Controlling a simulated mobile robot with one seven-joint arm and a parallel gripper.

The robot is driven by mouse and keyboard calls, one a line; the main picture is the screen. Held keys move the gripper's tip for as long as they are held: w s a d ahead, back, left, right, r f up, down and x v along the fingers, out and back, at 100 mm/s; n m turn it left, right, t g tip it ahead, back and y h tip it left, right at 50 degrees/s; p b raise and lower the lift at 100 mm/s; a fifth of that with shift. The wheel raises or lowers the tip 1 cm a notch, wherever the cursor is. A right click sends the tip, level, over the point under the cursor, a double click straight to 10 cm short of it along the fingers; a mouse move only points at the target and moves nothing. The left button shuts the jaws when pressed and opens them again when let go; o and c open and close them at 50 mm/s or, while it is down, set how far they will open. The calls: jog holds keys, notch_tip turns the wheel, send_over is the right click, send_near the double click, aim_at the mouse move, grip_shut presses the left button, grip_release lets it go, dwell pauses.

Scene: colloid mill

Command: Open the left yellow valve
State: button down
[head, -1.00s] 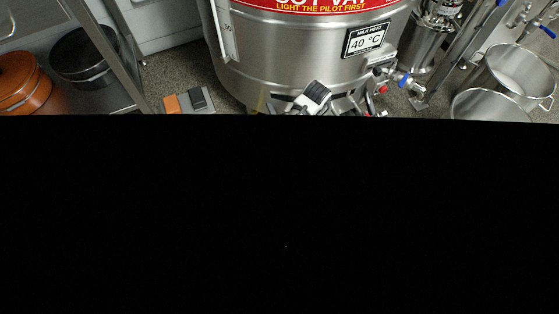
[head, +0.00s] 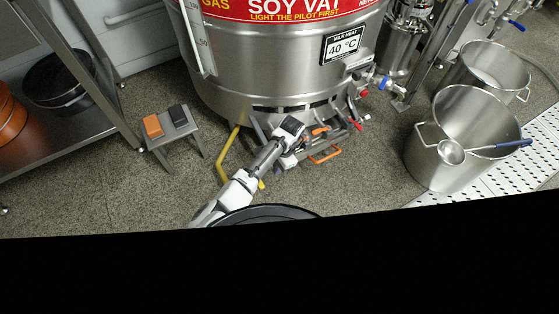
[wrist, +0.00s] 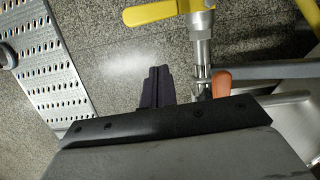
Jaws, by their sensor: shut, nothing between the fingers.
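In the wrist view a yellow lever valve (wrist: 152,11) shows at the top edge, its handle pointing left from a metal pipe fitting (wrist: 201,45). Whether it is the left one I cannot tell. My gripper (wrist: 155,72) has its dark fingers together and empty, below the yellow handle and left of the pipe, apart from the handle in the picture. In the head view my arm reaches to the foot of the soy vat (head: 280,60); the fingertips are not clear there. A bent yellow pipe or bar (head: 227,155) stands left of the arm.
An orange handle (wrist: 221,82) sits close right of the fingers. A small stool with orange and black blocks (head: 170,133) stands left of the vat. Steel pots (head: 430,160) stand right, one with a ladle (head: 452,152). Grey floor lies open at front left.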

jog(key=shift+s+a+f, duration=0.2)
jog(key=shift+s+a, duration=0.1)
jog(key=shift+a, duration=0.35)
jog(key=shift+s+a+f, duration=0.2)
jog(key=shift+s+a, duration=0.15)
jog(key=shift+a, duration=0.3)
jog(key=shift+s+a+f, duration=0.2)
jog(key=shift+s+a, duration=0.1)
jog(key=shift+a, duration=0.35)
